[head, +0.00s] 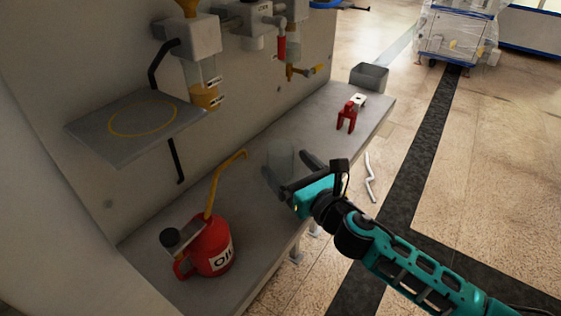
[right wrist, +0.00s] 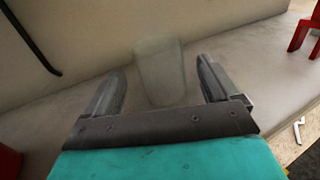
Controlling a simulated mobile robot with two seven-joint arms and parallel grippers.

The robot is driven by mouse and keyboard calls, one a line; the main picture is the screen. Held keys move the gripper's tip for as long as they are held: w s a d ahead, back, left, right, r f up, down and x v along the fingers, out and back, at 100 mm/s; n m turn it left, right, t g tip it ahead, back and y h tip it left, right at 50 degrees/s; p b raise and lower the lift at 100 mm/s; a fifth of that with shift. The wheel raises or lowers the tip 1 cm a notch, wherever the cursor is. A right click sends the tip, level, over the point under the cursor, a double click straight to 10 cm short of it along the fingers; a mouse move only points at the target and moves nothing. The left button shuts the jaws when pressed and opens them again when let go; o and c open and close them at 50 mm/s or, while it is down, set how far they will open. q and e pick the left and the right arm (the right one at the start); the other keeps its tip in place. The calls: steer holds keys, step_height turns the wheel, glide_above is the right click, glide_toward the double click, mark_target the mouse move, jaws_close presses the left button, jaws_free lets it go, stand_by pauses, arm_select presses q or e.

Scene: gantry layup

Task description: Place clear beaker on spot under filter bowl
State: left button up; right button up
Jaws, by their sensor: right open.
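The clear beaker (head: 282,156) stands upright on the grey bench, faint and see-through; it also shows in the right wrist view (right wrist: 160,72). My right gripper (head: 291,169) is open, with one finger on either side of the beaker and a gap on both sides in the right wrist view (right wrist: 161,80). The filter bowl (head: 206,96), clear with yellow below, hangs from a grey wall unit. A yellow ring spot (head: 142,120) marks the grey shelf left of the bowl in the head view; the ring is empty. My left gripper is not in view.
A red oil can (head: 212,248) with a yellow spout stands at the near end of the bench (head: 240,190). A red forked piece (head: 347,116) and a grey bin (head: 369,76) are at the far end. A black hose hangs below the shelf.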

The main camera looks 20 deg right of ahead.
mark_target(274, 150)
steer(key=shift+x, duration=2.95)
steer(key=shift+r, duration=0.15)
steer(key=c, duration=1.1)
